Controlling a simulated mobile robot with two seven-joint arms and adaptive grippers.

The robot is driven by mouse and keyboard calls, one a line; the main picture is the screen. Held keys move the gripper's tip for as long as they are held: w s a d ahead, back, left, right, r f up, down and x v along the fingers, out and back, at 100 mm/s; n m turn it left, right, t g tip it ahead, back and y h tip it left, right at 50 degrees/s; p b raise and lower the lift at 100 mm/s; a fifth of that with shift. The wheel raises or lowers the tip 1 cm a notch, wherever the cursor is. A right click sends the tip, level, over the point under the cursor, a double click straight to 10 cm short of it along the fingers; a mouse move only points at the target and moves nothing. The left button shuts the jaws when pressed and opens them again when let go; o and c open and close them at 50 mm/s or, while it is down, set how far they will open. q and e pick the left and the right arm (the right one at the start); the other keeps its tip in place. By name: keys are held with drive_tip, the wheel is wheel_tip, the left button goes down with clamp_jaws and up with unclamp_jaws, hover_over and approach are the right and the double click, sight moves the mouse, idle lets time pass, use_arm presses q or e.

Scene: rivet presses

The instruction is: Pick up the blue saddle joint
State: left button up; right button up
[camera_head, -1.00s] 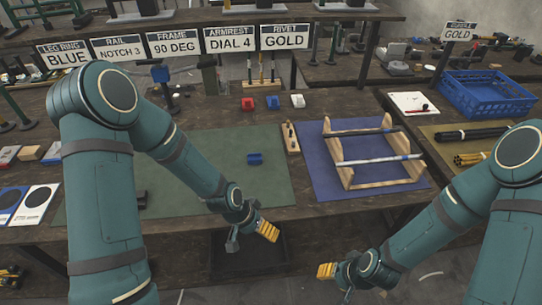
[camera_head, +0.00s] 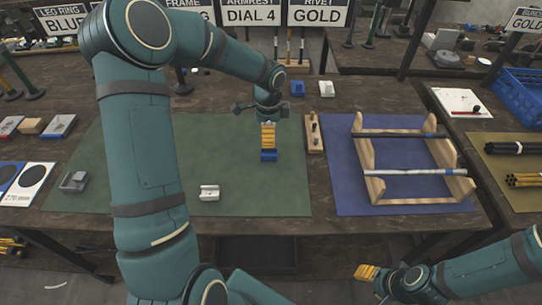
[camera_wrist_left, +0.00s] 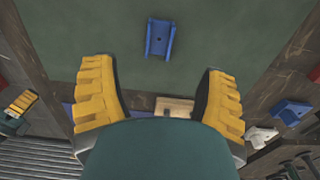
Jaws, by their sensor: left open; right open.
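A blue saddle joint (camera_head: 268,156) sits on the green mat (camera_head: 225,160), near the mat's right side. In the left wrist view it is a U-shaped piece (camera_wrist_left: 159,38) beyond the fingertips. My left gripper (camera_head: 268,136) hangs just above it in the head view and partly covers it. In the left wrist view the yellow fingers (camera_wrist_left: 158,92) are spread wide with nothing between them. A second blue piece (camera_head: 297,88) stands on the table behind the mat. My right gripper (camera_head: 366,272) is open and empty in front of the table edge.
A wooden frame with rods (camera_head: 415,172) lies on the purple mat (camera_head: 345,200) to the right. A wooden peg block (camera_head: 313,132) stands close to my left gripper. A white saddle piece (camera_head: 209,193) and a grey piece (camera_head: 74,181) lie on the green mat.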

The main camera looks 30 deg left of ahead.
sight(269, 152)
use_arm(q)
wheel_tip(269, 152, down, 4)
drive_tip(key=shift+r+b, duration=0.25)
drive_tip(key=shift+b, duration=0.05)
wheel_tip(269, 152, down, 5)
drive_tip(key=shift+d+f+b, duration=0.1)
drive_tip(key=shift+b, duration=0.75)
drive_tip(key=c, duration=1.1)
